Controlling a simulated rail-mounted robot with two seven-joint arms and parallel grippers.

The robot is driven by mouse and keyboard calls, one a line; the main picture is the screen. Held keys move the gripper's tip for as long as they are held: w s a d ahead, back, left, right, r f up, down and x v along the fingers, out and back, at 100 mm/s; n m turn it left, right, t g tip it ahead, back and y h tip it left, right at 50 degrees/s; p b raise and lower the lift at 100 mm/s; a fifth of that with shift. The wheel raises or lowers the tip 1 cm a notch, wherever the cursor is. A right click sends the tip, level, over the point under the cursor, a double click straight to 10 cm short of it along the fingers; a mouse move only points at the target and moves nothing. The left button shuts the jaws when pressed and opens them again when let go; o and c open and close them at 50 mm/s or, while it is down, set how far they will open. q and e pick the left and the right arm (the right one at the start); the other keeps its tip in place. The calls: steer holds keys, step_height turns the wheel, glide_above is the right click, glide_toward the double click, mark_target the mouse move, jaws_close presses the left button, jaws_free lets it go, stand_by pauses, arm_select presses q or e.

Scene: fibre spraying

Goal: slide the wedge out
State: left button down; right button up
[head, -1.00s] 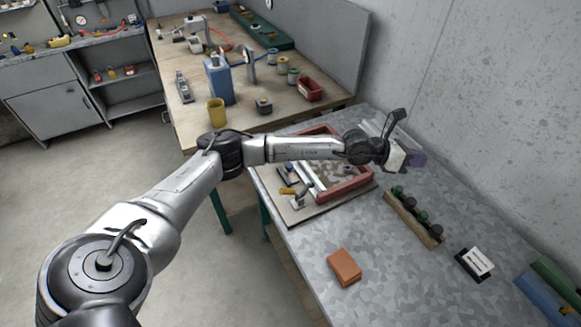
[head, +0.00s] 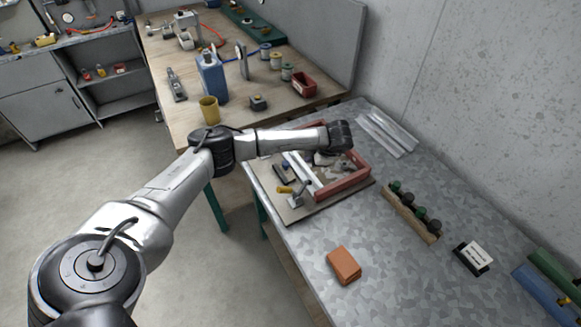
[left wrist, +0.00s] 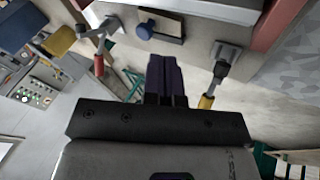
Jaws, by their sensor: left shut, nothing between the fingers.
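A red-sided frame (head: 350,183) lies on a board at the far end of the metal bench, with a pale bar along its near side. On the board's near edge, a small blue piece with a round knob (left wrist: 147,30) sits between two clamps; it may be the wedge, but I cannot tell for sure. One clamp has a yellow handle (left wrist: 206,101), the other a red handle (left wrist: 99,65). My left gripper (left wrist: 165,62) is shut and empty, its dark fingers pointing towards the board's near edge, apart from the blue piece.
A brick-coloured block (head: 344,265) lies on the near bench. A wooden rack (head: 410,213) with several dark knobs and a card holder (head: 473,257) stand right of it. The bench around the block is clear.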

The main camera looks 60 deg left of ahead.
arm_select(q)
steer(key=shift+s+a+r+g, duration=0.1)
steer(key=shift+s+r+g, duration=0.05)
steer(key=shift+s+g, duration=0.25)
steer(key=shift+s+a+r+g, duration=0.15)
steer(key=shift+s+g, duration=0.15)
steer(key=shift+s, duration=0.2)
glide_toward(283, 172)
steer(key=x, duration=0.4)
steer(key=shift+f, duration=0.15)
